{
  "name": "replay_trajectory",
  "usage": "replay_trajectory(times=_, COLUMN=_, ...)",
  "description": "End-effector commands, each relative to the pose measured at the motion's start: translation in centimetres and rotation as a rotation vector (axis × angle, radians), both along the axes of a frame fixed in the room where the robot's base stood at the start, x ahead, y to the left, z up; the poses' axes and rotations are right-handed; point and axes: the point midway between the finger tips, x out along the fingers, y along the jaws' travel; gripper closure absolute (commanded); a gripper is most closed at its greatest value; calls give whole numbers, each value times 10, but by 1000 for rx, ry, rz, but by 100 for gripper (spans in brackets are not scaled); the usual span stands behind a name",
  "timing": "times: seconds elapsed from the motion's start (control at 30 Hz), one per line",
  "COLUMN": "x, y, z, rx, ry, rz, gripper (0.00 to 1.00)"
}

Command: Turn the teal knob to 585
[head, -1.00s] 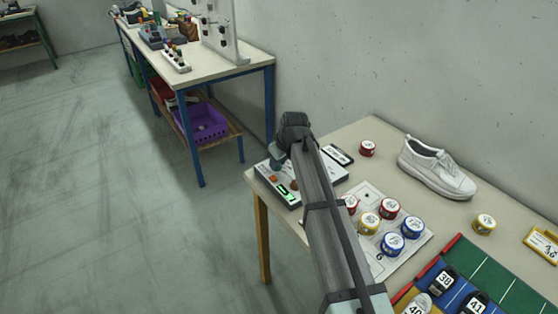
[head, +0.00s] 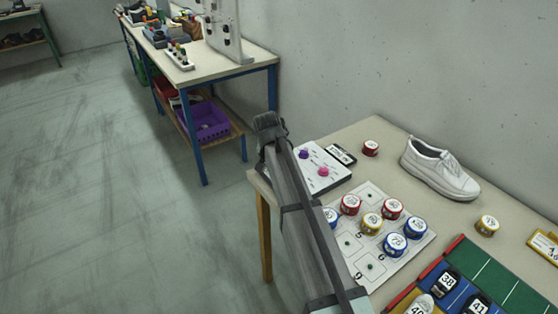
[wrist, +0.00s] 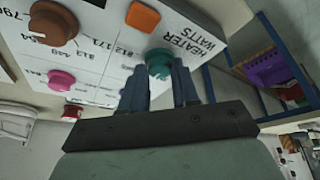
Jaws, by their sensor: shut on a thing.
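The teal knob (wrist: 159,62) sits on a white panel (wrist: 105,60) marked "HEATER WATTS", with a ring of small numbers beside it. My gripper (wrist: 158,72) has a finger on each side of the knob and is shut on it. The knob's pointer and exact setting cannot be read. In the head view my arm covers the knob, the fingers and the left part of the panel (head: 335,178); no display reading shows there.
The panel also carries an orange button (wrist: 143,16), a brown knob (wrist: 52,24) and a pink knob (wrist: 60,80). Several round tins stand on a white numbered sheet (head: 350,262) nearby. A white shoe (head: 438,170) stands at the back right. The panel is near the table's left edge.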

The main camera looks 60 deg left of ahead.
Motion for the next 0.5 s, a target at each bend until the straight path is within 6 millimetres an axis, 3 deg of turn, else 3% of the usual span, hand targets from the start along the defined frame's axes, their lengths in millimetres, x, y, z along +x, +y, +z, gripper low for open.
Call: replay_trajectory(times=0.5, x=-2, y=6, z=0, rx=-1, ry=0, rz=-444, gripper=100)
